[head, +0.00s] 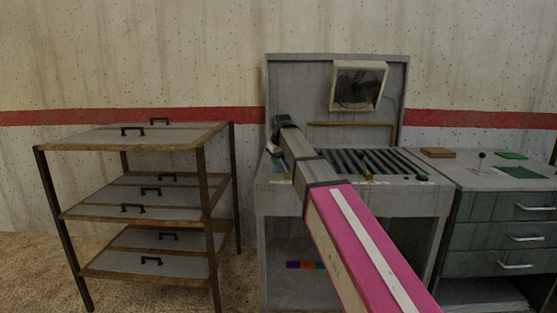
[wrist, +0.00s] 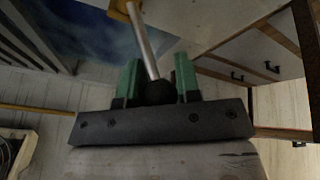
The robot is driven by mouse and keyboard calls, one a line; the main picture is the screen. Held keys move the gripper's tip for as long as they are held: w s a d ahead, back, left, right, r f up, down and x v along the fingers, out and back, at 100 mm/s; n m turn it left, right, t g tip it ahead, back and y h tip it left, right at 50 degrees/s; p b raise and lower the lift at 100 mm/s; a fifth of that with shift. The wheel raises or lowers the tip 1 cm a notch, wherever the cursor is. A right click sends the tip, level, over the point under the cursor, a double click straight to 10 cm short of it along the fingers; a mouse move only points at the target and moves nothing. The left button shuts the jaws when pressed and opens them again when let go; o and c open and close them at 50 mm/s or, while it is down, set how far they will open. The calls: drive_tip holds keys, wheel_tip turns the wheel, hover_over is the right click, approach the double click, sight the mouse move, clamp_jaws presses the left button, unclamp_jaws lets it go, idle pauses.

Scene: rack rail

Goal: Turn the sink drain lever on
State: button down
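The drain lever (wrist: 150,52) is a thin metal rod with a dark round knob (wrist: 159,92) at its near end and an orange-yellow base (wrist: 124,8) at its far end. My gripper (wrist: 158,80) has two green fingers, one on each side of the knob, with no clear gap between them and it. The rod leans slightly in the wrist view. A blue surface (wrist: 85,25) lies behind the lever. In the head view my arm reaches over the left part of the grey sink unit (head: 275,225); it hides the lever and my fingertips there.
A slatted rack (head: 365,162) covers the unit's right part, with a fan box (head: 358,86) on its back panel. A shelf stand with handled panels (head: 150,190) stands close on the left. A drawer cabinet (head: 505,235) adjoins on the right.

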drive_tip(key=shift+d, duration=0.1)
drive_tip(key=shift+d+r+m+y, duration=0.2)
drive_tip(key=shift+d+y, duration=0.2)
drive_tip(key=shift+y, duration=0.15)
drive_tip(key=shift+d+r+m+y, duration=0.1)
drive_tip(key=shift+d+r+y, duration=0.05)
drive_tip(key=shift+d+y, duration=0.35)
drive_tip(key=shift+d+r+m+y, duration=0.15)
drive_tip(key=shift+d+m+y, duration=0.15)
drive_tip(key=shift+d+y, duration=0.75)
drive_tip(key=d+y, duration=0.1)
drive_tip(key=y, duration=0.1)
drive_tip(key=d+y, duration=0.1)
drive_tip(key=shift+m+t+y, duration=0.3)
drive_tip(key=shift+m+y, duration=0.1)
drive_tip(key=shift+d+f, duration=0.2)
drive_tip(key=shift+d, duration=0.2)
drive_tip(key=c, duration=0.8)
unclamp_jaws()
drive_tip(key=shift+d, duration=0.1)
